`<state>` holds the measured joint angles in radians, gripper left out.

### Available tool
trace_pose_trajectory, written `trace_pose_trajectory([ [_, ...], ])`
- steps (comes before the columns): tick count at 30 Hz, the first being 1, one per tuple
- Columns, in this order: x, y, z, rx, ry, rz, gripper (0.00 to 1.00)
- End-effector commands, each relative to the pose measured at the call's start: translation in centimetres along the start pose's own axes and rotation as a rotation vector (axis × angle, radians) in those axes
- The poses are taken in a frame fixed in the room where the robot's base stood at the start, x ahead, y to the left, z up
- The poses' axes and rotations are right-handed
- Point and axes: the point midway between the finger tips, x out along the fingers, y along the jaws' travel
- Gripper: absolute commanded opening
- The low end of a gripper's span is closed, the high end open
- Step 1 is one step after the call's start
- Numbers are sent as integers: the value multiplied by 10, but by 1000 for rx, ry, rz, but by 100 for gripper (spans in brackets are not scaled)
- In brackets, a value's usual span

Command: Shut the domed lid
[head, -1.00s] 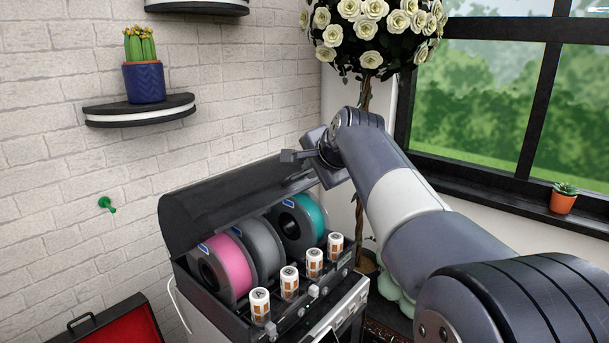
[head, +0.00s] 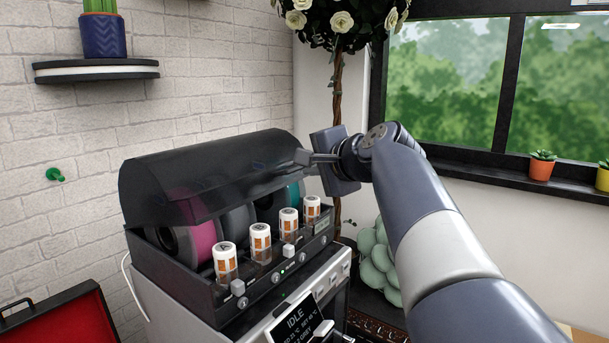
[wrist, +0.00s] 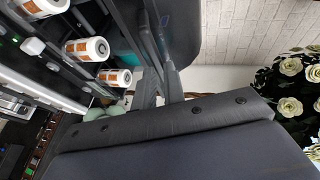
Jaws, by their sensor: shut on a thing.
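The dark, see-through domed lid (head: 215,168) is partly lowered over the spool box (head: 222,278) in the head view. A gap shows between its front edge and the box front. Through the lid and below it are a pink spool (head: 200,240), a grey spool and a teal spool. My gripper (head: 305,158) is at the lid's right front edge, jaws shut on the lid. In the wrist view the gripper's fingers (wrist: 160,85) meet the lid's edge (wrist: 185,30); the exact contact is partly hidden.
Several white-capped canisters (head: 260,240) stand along the box front, below the lid edge. An IDLE screen (head: 295,322) is lower down. A flowering tree (head: 340,100) stands behind my arm. A red-lined open case (head: 65,325) lies at lower left.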

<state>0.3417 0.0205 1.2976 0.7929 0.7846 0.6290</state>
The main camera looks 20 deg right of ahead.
Motion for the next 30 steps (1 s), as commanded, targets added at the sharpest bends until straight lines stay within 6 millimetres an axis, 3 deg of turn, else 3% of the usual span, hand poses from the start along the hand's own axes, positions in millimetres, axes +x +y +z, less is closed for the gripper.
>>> trace_pose_trajectory([
  [1, 2, 16, 0, 6, 3, -15, 0],
  [9, 2, 50, 0, 40, 2, -97, 0],
  [30, 9, 118, 3, 82, 0, -198, 0],
])
